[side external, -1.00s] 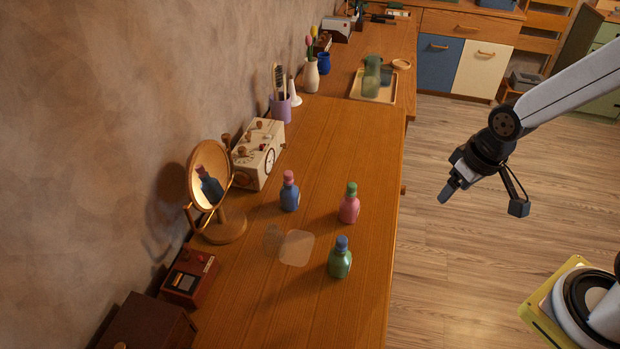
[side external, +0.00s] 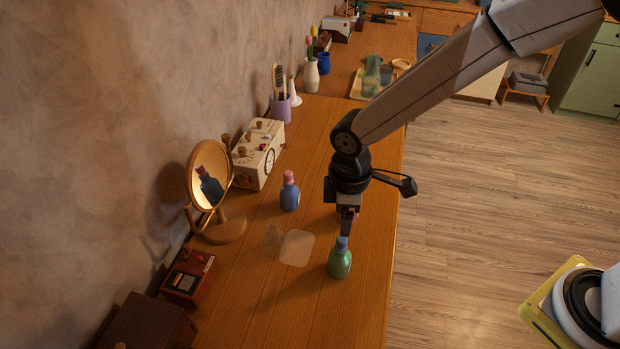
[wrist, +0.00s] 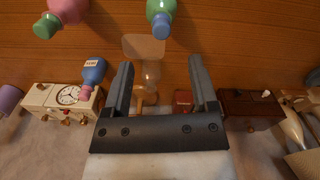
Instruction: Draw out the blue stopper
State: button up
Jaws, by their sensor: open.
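The blue stopper (side external: 342,243) sits in the neck of the green bottle (side external: 340,264), which stands upright near the table's front edge. My gripper (side external: 346,228) points down just above the stopper in the side view; whether they touch is not clear. In the wrist view my gripper (wrist: 160,62) has its two fingers apart with nothing held. There the stopper (wrist: 161,27) and green bottle (wrist: 161,9) show at the top edge, beyond the fingertips, not visibly between them.
A blue bottle with a pink stopper (side external: 289,192) stands left of my gripper. A pink bottle with a green stopper (wrist: 68,9) is mostly hidden behind my arm in the side view. A round mirror (side external: 208,176) and cream box (side external: 258,153) stand along the wall.

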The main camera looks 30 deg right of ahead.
aim_at(341, 239)
jog(key=shift+a+f, duration=0.1)
jog(key=shift+f, duration=1.25)
jog(key=shift+f, duration=0.1)
jog(key=shift+f, duration=2.5)
jog(key=shift+c, duration=0.2)
grip_shut()
